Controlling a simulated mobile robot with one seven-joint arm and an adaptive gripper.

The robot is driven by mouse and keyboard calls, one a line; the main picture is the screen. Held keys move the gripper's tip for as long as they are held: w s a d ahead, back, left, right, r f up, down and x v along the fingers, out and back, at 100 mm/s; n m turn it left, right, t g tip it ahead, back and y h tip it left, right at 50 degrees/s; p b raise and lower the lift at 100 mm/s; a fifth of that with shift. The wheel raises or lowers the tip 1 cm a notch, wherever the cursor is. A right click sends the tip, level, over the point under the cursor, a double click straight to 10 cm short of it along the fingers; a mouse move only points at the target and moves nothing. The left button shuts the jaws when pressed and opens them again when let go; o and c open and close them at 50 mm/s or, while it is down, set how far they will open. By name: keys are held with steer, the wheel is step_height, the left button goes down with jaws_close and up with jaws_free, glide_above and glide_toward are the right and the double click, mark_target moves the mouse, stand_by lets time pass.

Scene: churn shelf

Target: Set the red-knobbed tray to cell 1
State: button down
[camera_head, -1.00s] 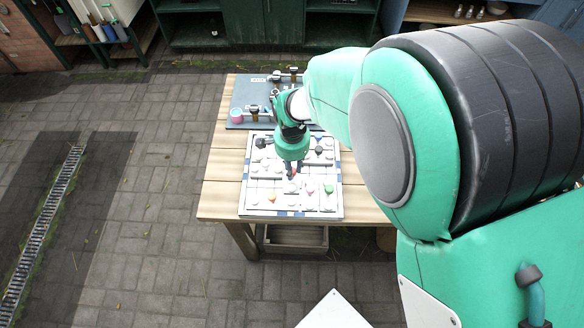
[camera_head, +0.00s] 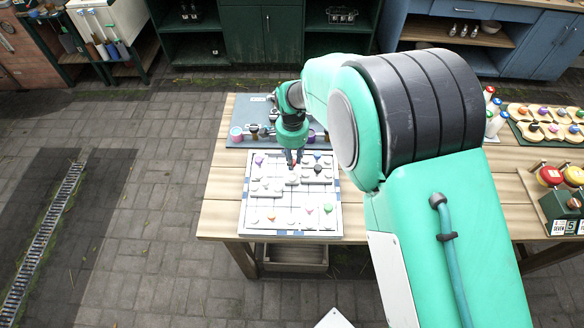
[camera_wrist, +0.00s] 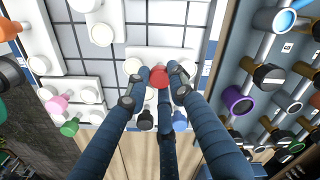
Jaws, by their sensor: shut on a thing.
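The board (camera_head: 249,213) is a white gridded panel on the wooden table, with several white trays with coloured knobs on it. My gripper (camera_head: 291,162) is over the board's back half. In the wrist view my gripper (camera_wrist: 157,76) has its dark blue fingers closed around the red knob (camera_wrist: 158,72). The white tray under this knob is largely hidden by the fingers, and I cannot tell whether it touches the board. No cell number can be read, so I cannot tell which square is cell 1.
Neighbouring trays carry pink (camera_wrist: 57,104), green (camera_wrist: 70,127) and orange (camera_wrist: 9,28) knobs. Behind the board lies a grey panel (camera_head: 262,104) with cups and dark-handled things. Farther right on the table stand knobbed wooden trays (camera_head: 545,118) and green boxes (camera_head: 560,208).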

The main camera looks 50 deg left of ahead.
steer(key=shift+w+a+r, duration=0.15)
steer(key=shift+w+a, duration=0.3)
steer(key=shift+a, duration=0.05)
steer(key=c, duration=1.5)
jaws_free()
steer(key=shift+a, duration=0.1)
steer(key=shift+r, duration=0.3)
step_height(320, 180, up, 11)
steer(key=shift+r, duration=0.15)
